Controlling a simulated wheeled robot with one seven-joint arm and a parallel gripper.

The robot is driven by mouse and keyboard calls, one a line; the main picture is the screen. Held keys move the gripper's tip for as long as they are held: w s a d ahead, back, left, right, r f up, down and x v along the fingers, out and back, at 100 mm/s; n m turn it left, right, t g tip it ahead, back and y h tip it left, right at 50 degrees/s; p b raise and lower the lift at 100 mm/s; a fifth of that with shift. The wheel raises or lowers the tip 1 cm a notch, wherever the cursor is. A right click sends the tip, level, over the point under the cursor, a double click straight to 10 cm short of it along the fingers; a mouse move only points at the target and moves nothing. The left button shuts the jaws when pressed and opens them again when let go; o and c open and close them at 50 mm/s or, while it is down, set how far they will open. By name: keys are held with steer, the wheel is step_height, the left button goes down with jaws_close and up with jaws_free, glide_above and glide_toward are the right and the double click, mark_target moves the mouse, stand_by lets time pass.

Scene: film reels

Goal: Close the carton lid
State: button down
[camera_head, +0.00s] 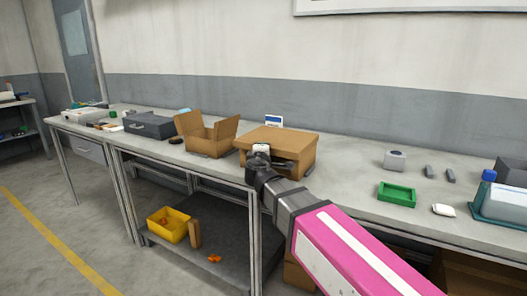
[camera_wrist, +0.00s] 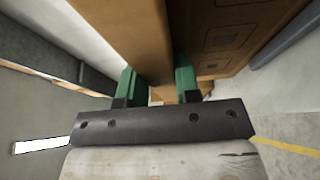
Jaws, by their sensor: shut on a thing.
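A brown cardboard carton (camera_head: 298,168) stands near the front of the long bench, in the middle of the head view. Its lid (camera_head: 278,138) lies over the top, close to level; I cannot tell whether it is fully down. My gripper (camera_head: 261,152) is at the lid's front edge, left of its middle. In the wrist view the green fingers (camera_wrist: 160,82) stand on either side of a brown cardboard panel (camera_wrist: 145,35), shut on it. This panel appears to be the lid's edge. The carton's printed side (camera_wrist: 225,35) shows to the right.
A second carton (camera_head: 209,138) with raised flaps stands just left. A grey case (camera_head: 149,125) lies farther left. A green tray (camera_head: 396,194) and small grey items are to the right. A yellow bin (camera_head: 168,225) sits on the lower shelf.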

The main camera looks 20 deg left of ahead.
steer(key=c, duration=0.8)
jaws_free()
steer(key=shift+f, duration=0.15)
steer(key=shift+s, duration=0.1)
steer(key=v, duration=1)
steer(key=shift+s+d, duration=0.15)
steer(key=shift+s, duration=0.15)
